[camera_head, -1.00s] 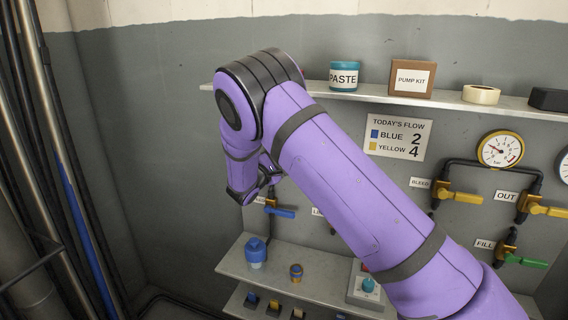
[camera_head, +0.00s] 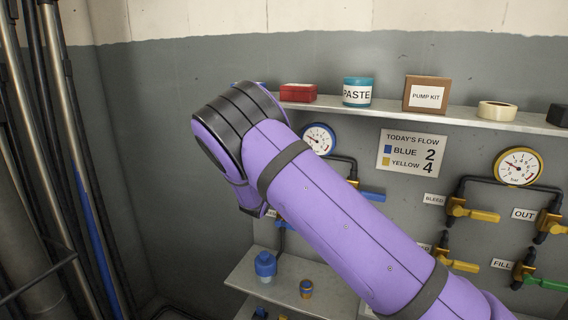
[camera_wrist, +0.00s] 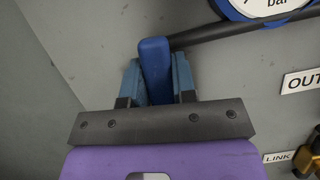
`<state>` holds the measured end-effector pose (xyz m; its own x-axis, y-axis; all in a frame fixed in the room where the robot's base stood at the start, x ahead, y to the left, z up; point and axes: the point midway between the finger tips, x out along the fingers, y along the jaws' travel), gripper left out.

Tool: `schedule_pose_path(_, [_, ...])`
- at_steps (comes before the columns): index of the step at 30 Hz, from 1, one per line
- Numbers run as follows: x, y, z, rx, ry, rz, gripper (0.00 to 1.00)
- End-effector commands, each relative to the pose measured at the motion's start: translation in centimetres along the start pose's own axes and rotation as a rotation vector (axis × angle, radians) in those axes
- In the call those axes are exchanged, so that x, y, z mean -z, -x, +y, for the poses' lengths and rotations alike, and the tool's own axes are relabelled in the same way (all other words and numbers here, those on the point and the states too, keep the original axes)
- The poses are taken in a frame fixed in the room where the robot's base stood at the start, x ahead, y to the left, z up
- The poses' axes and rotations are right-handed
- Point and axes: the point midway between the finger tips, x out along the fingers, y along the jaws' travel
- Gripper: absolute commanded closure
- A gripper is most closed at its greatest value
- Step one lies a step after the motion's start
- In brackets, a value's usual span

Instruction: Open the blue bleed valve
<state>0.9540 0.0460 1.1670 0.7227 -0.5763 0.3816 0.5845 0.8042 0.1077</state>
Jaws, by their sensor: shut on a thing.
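My gripper (camera_wrist: 157,72) is in the wrist view, with its two blue fingers closed on either side of a blue lever handle (camera_wrist: 154,62). The handle's base and any label for it are hidden, so its name cannot be read. A dark pipe runs right from beside the handle, under the blue-rimmed gauge (camera_wrist: 262,8). In the head view my arm hides the gripper and the held handle. The blue-rimmed gauge (camera_head: 318,139) shows there just right of my wrist. Another blue handle (camera_head: 373,196) sticks out to the right of my arm.
The upper shelf (camera_head: 455,120) holds a red box (camera_head: 298,93), a paste jar (camera_head: 357,92) and a pump kit box (camera_head: 427,95). Yellow-handled valves are at right. The lower shelf (camera_head: 247,278) holds a blue bottle (camera_head: 265,265). Pipes (camera_head: 75,130) stand at left.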

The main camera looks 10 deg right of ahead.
Motion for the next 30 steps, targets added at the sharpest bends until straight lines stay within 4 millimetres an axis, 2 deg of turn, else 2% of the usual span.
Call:
schedule_pose_path(9, [0.20, 0.16, 0.74, -0.042, 0.100, 0.004, 1.00])
schedule_pose_path(24, [0.25, 0.20, 0.86, -0.050, 0.118, 0.005, 1.00])
schedule_pose_path(25, [0.25, 0.21, 0.86, -0.050, 0.118, 0.005, 0.72])
schedule_pose_path(28, [0.22, 0.18, 0.86, -0.049, 0.117, 0.004, 0.49])
schedule_pose_path(30, [0.19, 0.15, 0.85, -0.049, 0.116, 0.003, 0.49])
